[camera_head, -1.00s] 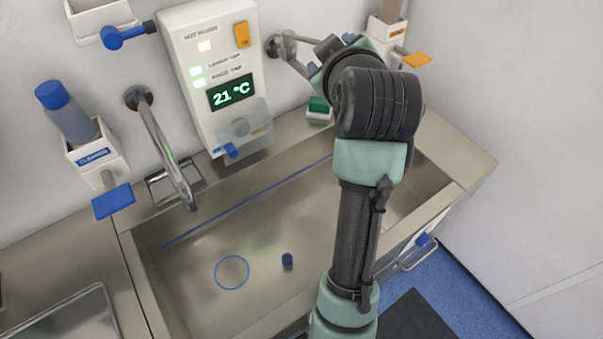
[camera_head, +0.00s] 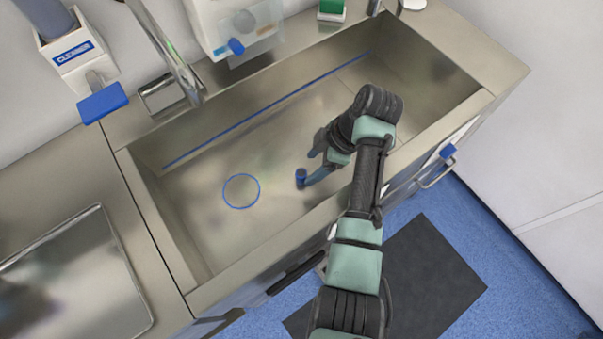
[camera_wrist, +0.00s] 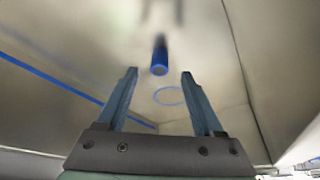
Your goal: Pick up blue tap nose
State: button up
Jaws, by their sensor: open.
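The blue tap nose (camera_head: 301,177) is a small blue cylinder on the floor of the steel sink. It also shows in the wrist view (camera_wrist: 160,60), beyond and between my fingertips. My gripper (camera_head: 310,181) is low inside the sink, just to the right of the tap nose in the head view. In the wrist view my gripper (camera_wrist: 160,75) has its two fingers spread wide with nothing between them. The head view does not show clearly whether a finger touches the tap nose.
The sink (camera_head: 215,240) has a blue circle (camera_head: 241,191) on its floor, left of the tap nose, and a blue line along its back. Its raised front rim passes under my arm. A steel faucet (camera_head: 172,60) hangs over the back left. A steel tray (camera_head: 75,290) lies left.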

aim_at(305, 173)
jog(key=x, duration=0.5)
jog(key=shift+f, duration=0.35)
grip_shut()
